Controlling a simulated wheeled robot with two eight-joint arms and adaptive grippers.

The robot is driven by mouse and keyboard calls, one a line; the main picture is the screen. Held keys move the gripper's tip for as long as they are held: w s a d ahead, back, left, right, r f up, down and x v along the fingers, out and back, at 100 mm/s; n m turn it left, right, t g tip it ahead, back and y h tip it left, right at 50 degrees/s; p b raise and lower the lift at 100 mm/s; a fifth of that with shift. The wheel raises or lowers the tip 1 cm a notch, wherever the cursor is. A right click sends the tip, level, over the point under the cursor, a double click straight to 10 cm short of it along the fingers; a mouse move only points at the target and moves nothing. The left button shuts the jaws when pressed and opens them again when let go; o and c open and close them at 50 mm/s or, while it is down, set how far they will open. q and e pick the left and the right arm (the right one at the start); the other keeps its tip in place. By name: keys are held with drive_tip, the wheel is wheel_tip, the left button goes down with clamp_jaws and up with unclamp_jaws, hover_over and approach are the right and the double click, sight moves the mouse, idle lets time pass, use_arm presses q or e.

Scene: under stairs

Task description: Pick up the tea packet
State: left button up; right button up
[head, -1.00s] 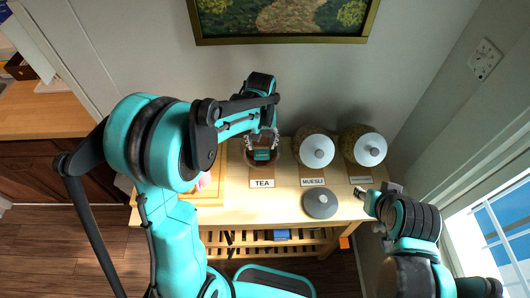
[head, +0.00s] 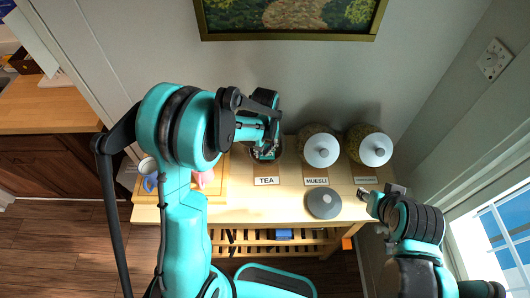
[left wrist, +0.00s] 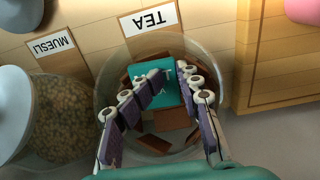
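The teal tea packet (left wrist: 176,92) lies in the open glass tea jar (left wrist: 112,72), on top of several brown packets, seen in the left wrist view. My left gripper (left wrist: 172,73) reaches down into the jar mouth. Its two fingers are apart, one on each side of the teal packet; I cannot tell if they touch it. In the head view my left gripper (head: 264,148) hides most of the jar and the packet. My right gripper (head: 366,195) is over the table's right end, apart from the jars; its fingers are too small to read.
Two lidded jars, one the muesli jar (head: 318,138) and another jar (head: 369,143), stand right of the tea jar. A grey lid (head: 323,203) lies in front. A pink cup (head: 203,178) and a mug (head: 148,168) stand at left. The wall is close behind.

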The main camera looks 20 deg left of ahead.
use_arm(q)
drive_tip(key=shift+d, duration=0.1)
drive_tip(key=shift+c, duration=0.4)
drive_tip(key=shift+r, duration=0.5)
clamp_jaws()
drive_tip(key=r, duration=0.3)
drive_tip(key=shift+s+d+r+p, duration=0.2)
drive_tip(key=shift+d+r+p, duration=0.1)
drive_tip(key=shift+d+p, duration=0.05)
drive_tip(key=s+d+r, duration=0.6)
drive_tip(key=d, duration=0.2)
drive_tip(key=shift+s+d+r+p, duration=0.25)
drive_tip(key=shift+s+p, duration=0.1)
drive_tip(key=shift+p, duration=0.1)
drive_tip(key=o, duration=1.4)
unclamp_jaws()
